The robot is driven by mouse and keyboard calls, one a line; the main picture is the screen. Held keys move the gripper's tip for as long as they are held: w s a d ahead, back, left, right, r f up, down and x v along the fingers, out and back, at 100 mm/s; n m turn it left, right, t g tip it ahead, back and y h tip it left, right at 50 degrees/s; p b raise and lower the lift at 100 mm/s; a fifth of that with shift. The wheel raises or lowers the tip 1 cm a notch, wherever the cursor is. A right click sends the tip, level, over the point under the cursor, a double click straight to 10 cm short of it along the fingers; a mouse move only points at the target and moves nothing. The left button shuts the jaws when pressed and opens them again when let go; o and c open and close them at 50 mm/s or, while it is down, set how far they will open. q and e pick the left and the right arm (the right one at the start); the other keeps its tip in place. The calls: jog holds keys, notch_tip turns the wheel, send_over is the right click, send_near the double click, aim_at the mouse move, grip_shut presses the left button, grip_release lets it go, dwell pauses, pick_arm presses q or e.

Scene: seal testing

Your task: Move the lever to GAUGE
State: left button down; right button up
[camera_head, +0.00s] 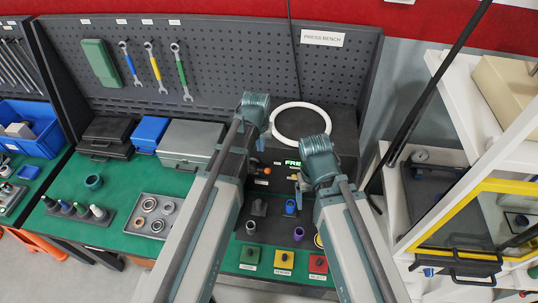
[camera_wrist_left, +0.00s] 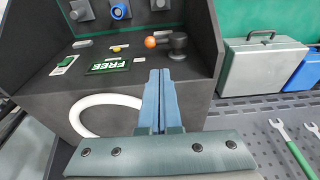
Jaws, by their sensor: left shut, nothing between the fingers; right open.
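The lever shows in the left wrist view as a dark pivot (camera_wrist_left: 178,45) with an orange knob (camera_wrist_left: 150,42) pointing to the left of that picture. In the head view its orange knob (camera_head: 267,171) is partly crowded by my left arm. A green lit display reads FREE (camera_wrist_left: 110,66); it also shows in the head view (camera_head: 292,163). My left gripper (camera_wrist_left: 160,73) is shut and empty, its tips close to the lever in the picture; contact cannot be told. My right gripper (camera_head: 303,184) is open over the bench's right part, its fingers small and partly hidden.
A white ring (camera_head: 300,122) stands on the dark press housing behind. Grey case (camera_head: 192,143), blue box (camera_head: 149,134) and parts tray (camera_head: 150,213) lie left. A yellow-framed guard (camera_head: 470,215) stands right.

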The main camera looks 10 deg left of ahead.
pick_arm(q)
jog(key=shift+w+r, duration=0.4)
jog(key=shift+r, duration=0.1)
jog(key=shift+f, duration=0.1)
jog(key=f+b, duration=0.4)
jog(key=w+f+b, duration=0.1)
jog(key=f+b, duration=0.7)
jog(key=shift+w+f, duration=0.25)
jog(key=shift+f, duration=0.05)
jog(key=shift+s+f+b, duration=0.15)
jog(key=shift+f+b, duration=0.4)
jog(key=shift+b, duration=0.2)
jog(key=shift+d, duration=0.1)
